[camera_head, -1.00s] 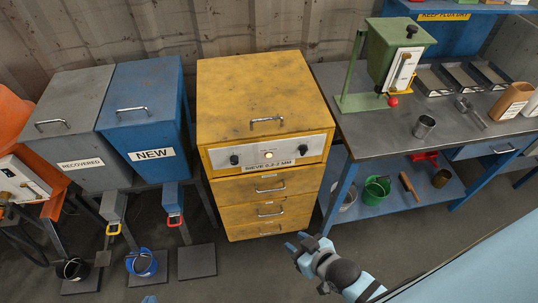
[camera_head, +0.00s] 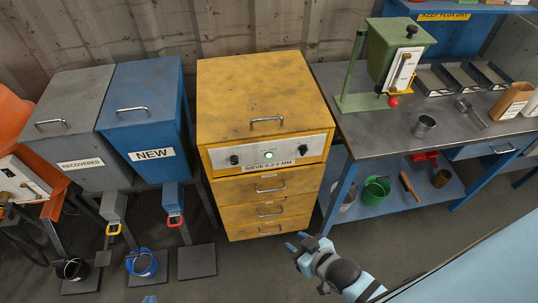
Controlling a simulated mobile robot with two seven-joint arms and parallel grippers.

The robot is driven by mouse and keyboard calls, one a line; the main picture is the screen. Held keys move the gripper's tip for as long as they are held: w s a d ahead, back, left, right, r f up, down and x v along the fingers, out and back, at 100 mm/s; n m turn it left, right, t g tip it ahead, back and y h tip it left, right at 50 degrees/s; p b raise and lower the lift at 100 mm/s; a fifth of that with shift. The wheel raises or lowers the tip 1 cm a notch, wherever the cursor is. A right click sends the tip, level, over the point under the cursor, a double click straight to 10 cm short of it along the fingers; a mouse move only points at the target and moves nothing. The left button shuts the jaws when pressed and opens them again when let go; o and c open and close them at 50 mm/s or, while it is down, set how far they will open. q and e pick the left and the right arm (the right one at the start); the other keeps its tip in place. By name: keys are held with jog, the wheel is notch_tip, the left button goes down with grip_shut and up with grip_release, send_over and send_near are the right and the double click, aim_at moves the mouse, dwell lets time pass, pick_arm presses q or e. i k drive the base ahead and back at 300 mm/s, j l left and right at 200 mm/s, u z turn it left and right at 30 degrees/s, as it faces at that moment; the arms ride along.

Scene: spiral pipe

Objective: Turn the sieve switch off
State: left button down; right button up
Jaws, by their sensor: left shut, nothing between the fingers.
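The yellow sieve cabinet (camera_head: 262,95) stands in the middle, with a white control panel on its front. The label under the panel reads SIEVE 0.2-2 MM. I cannot tell which control is the switch. My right gripper (camera_head: 298,243) is below the cabinet's lower right corner, apart from the panel; its jaw opening is unclear. Only a blue tip of my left gripper (camera_head: 148,299) shows at the bottom edge, shut and far from the panel.
A blue NEW bin (camera_head: 143,110) and a grey RECOVERED bin (camera_head: 68,130) stand left of the cabinet. The workbench (camera_head: 385,125) on the right bears a green hopper (camera_head: 393,55) and a metal cup (camera_head: 425,126). Floor in front of the cabinet is clear.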

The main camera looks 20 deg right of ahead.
aim_at(304, 149)
jog(key=z, duration=1.05)
jog(key=i+j, duration=0.15)
jog(key=j, duration=0.15)
jog(key=i+j, duration=0.15)
jog(key=j, duration=0.15)
jog(key=i+j, duration=0.15)
jog(key=j, duration=0.2)
jog(key=l+z, duration=0.05)
